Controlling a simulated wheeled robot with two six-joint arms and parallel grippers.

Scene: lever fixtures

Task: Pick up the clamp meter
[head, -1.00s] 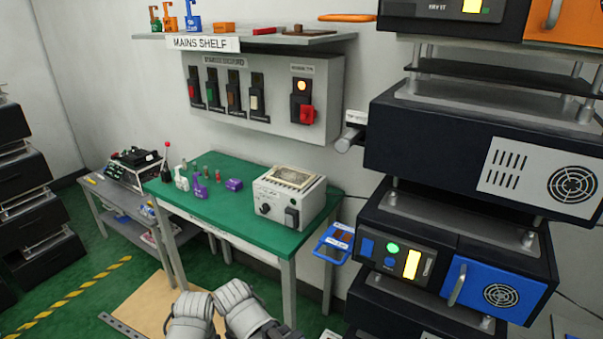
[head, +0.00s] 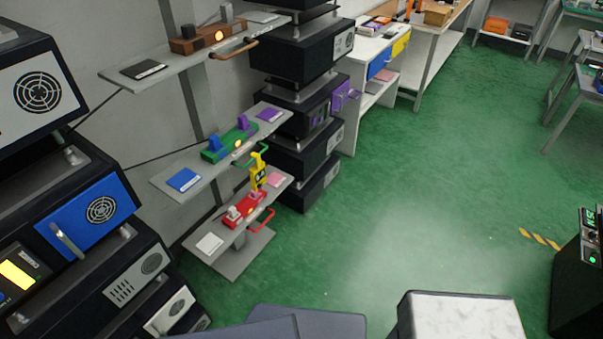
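A small yellow and black upright object (head: 258,171) stands at the lowest shelf of the stand on the left, by a red fixture (head: 245,209). It may be the clamp meter, but it is too small to tell for sure. No other thing in the head view can be made out as a clamp meter. Neither of my grippers is in view.
Stacked black units with a blue door (head: 88,212) stand at the left. A green fixture (head: 229,142) sits on the middle shelf. A white cabinet (head: 369,62) stands at the back. A black box (head: 577,285) is at the right. Green floor between is clear.

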